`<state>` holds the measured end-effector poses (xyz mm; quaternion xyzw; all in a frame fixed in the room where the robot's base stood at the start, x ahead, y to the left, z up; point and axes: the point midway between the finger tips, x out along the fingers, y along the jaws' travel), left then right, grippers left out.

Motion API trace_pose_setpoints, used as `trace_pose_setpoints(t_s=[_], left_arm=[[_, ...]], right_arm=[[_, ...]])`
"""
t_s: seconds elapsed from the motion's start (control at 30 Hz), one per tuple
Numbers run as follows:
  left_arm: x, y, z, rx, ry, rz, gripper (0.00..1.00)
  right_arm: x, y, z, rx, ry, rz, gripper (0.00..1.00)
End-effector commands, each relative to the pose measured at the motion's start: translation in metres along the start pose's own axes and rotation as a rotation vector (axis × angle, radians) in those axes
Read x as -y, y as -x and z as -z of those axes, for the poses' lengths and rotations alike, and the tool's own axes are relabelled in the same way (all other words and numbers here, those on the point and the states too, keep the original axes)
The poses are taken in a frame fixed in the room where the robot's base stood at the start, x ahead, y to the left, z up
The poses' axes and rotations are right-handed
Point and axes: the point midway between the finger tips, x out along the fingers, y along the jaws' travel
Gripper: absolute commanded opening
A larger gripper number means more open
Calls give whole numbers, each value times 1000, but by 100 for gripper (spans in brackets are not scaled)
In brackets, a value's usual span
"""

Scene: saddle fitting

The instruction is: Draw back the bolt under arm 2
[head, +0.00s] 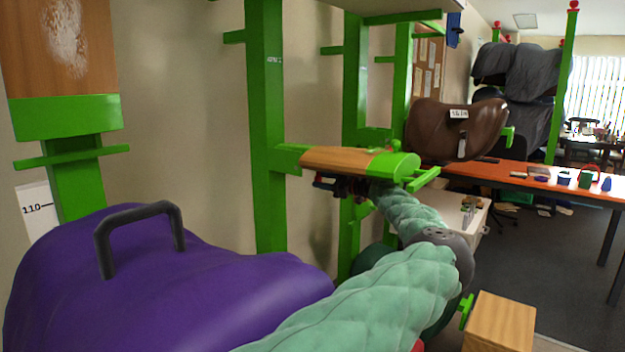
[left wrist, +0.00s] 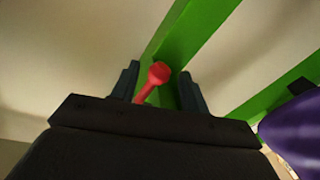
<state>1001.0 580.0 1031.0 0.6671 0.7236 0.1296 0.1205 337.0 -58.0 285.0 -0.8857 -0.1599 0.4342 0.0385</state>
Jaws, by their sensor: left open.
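A green saddle arm with a wooden top (head: 345,158) sticks out from a green post (head: 266,130) in the head view. The lettering on the post is too small to read. My left gripper (head: 338,186) is under this arm, mostly hidden by it and by my padded forearm. In the left wrist view, a red bolt knob (left wrist: 158,73) on a short red stem stands between the two open fingers of my left gripper (left wrist: 160,86). I see a gap on both sides of the knob. A green beam (left wrist: 185,40) runs behind it. My right gripper is not in view.
A purple padded object with a black handle (head: 170,285) fills the lower left. A brown saddle (head: 455,130) sits on another arm behind. An orange-topped table (head: 560,184) stands at right, and a wooden block (head: 502,322) is at lower right.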

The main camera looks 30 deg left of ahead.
Motion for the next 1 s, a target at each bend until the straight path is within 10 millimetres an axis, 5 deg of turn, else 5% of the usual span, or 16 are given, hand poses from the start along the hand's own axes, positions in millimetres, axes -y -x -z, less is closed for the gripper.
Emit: trace_pose_setpoints(t_s=[0.3, 0.57, 0.83, 1.0], left_arm=[[0, -40, 0, 0, -1, 0, 45], [0, -42, 0, -1, -1, -1, 45], [0, -42, 0, -1, -1, 0, 0], [0, -42, 0, -1, -1, 0, 0]], right_arm=[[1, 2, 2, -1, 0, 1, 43], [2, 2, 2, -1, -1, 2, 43], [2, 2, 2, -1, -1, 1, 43], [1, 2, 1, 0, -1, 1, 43]])
